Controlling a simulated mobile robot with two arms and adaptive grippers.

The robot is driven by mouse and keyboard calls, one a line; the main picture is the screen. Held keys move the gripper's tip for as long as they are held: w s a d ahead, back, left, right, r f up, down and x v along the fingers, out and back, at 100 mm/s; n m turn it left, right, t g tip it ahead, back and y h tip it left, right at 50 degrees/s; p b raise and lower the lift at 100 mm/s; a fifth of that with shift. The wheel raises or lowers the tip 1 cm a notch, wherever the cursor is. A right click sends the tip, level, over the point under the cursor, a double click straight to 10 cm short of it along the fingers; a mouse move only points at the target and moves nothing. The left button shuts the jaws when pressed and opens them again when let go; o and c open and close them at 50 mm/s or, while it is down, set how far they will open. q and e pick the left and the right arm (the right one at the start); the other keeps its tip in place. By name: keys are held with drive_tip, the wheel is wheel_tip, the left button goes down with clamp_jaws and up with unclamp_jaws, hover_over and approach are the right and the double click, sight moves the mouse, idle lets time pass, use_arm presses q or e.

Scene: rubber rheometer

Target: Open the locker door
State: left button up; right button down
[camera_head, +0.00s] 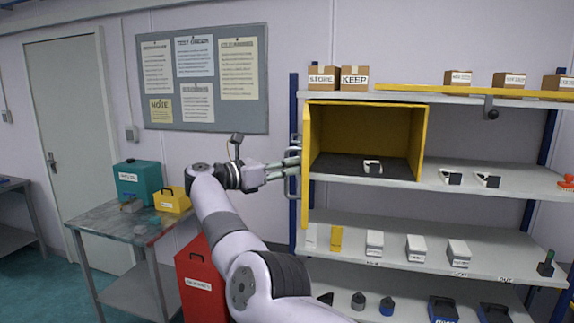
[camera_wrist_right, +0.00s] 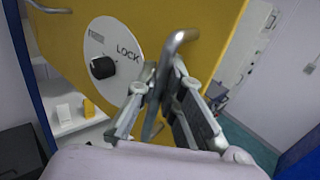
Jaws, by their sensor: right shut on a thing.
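The yellow locker (camera_head: 365,128) stands on the shelf rack, with its dark inside visible. Its yellow door (camera_head: 306,150) stands swung out at the left side, seen nearly edge-on. In the right wrist view the door (camera_wrist_right: 207,20) fills the top, with a white LOCK plate (camera_wrist_right: 125,62) and black knob (camera_wrist_right: 103,68). A bent metal handle (camera_wrist_right: 181,38) sticks out from the door. My right gripper (camera_head: 292,167) is at the handle; in the wrist view its fingers (camera_wrist_right: 163,85) are shut around it. A white and black item (camera_head: 373,166) lies inside the locker. My left gripper is out of view.
A yellow bar (camera_head: 440,91) with a dark hanging knob lies along the top shelf, near cardboard boxes (camera_head: 354,77). Several white packs stand on the lower shelf (camera_head: 490,236). A side table (camera_head: 98,220) and a red canister (camera_head: 201,285) stand at left.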

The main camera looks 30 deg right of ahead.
idle(0.3)
drive_tip(key=c, duration=1.7)
unclamp_jaws()
drive_tip(key=shift+s, duration=0.1)
